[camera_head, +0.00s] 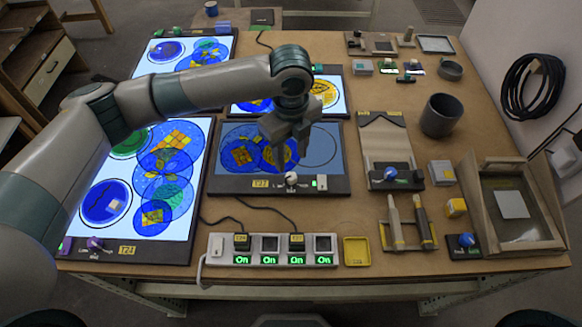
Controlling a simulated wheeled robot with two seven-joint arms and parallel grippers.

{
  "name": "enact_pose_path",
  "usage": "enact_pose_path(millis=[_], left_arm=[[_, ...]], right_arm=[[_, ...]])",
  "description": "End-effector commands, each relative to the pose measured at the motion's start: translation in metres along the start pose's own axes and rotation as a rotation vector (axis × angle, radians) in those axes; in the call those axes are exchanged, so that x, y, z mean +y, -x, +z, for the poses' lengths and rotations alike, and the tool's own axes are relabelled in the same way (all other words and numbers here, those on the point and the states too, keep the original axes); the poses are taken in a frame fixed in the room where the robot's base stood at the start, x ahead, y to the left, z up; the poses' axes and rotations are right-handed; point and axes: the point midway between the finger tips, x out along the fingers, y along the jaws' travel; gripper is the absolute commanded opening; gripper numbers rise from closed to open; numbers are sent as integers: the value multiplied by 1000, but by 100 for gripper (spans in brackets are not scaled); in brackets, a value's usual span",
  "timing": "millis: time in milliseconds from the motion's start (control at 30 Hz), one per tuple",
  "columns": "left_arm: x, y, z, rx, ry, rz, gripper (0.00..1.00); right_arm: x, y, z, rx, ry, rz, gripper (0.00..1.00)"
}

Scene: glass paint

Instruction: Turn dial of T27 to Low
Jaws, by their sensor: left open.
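The middle light panel (215,186) has a dark frame and a dim blue screen with blue and yellow glass discs. A yellow label (260,184) on its front edge seems to read T27. A white dial (291,179) sits right of this label, with small text below it that I cannot read surely. My left gripper (289,160) points down over the panel, open, just behind the dial and apart from it as far as I can tell. It hides part of the screen. My right gripper is not in view.
A power strip (205,272) with several lit "On" displays and a yellow tray (356,251) lie in front. Another lit panel (60,215) with a purple dial (95,243) lies left.

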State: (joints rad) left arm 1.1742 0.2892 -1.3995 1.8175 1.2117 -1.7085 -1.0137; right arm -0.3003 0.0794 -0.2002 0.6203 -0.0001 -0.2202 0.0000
Motion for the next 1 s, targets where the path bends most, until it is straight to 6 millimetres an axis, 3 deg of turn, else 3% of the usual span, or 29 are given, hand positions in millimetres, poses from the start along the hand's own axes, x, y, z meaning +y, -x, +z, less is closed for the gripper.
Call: enact_pose_path(millis=[300, 500, 1000], left_arm=[[-1, 61, 0, -2, -1, -4, 42], [-1, 86, 0, -1, -1, -3, 42], [0, 96, 0, 0, -1, -1, 42]], right_arm=[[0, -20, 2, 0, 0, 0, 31], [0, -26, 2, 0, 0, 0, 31], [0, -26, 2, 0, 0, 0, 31]])
